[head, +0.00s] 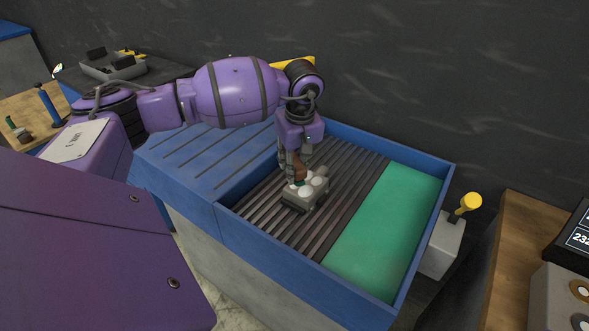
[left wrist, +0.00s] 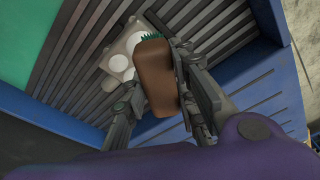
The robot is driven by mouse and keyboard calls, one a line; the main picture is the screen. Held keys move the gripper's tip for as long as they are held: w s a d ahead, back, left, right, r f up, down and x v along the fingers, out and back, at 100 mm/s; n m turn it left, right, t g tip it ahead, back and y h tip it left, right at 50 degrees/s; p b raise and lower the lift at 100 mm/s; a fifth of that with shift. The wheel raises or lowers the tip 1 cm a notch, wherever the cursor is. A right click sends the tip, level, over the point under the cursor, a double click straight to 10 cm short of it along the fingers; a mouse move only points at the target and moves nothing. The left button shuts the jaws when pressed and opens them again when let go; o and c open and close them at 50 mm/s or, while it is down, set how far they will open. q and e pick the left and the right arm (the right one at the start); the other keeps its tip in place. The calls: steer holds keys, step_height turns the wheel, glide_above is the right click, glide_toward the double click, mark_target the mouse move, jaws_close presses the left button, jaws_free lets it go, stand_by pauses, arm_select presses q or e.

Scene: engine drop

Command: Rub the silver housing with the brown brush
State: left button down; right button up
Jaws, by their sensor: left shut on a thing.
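The silver housing (head: 305,193), a small pale block with round white tops, sits on the dark slatted part of the blue-rimmed station. In the left wrist view the housing (left wrist: 122,62) lies just beyond the brush. The brown brush (left wrist: 156,75) has green bristles pointing toward the housing. My left gripper (head: 297,172) is shut on the brush and holds it over the housing; whether the bristles touch it I cannot tell. In the left wrist view the left gripper's fingers (left wrist: 160,100) stand on both sides of the brush. My right gripper is not in view.
The blue-rimmed station (head: 385,148) has a clear green mat (head: 385,225) on its right and an empty blue grooved surface (head: 195,155) on its left. A yellow-knobbed lever (head: 468,204) stands right of it. A grey tray (head: 112,66) is at the back left.

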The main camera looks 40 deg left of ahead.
arm_select(q)
steer(key=shift+r+p, duration=0.35)
steer(key=shift+r, duration=0.7)
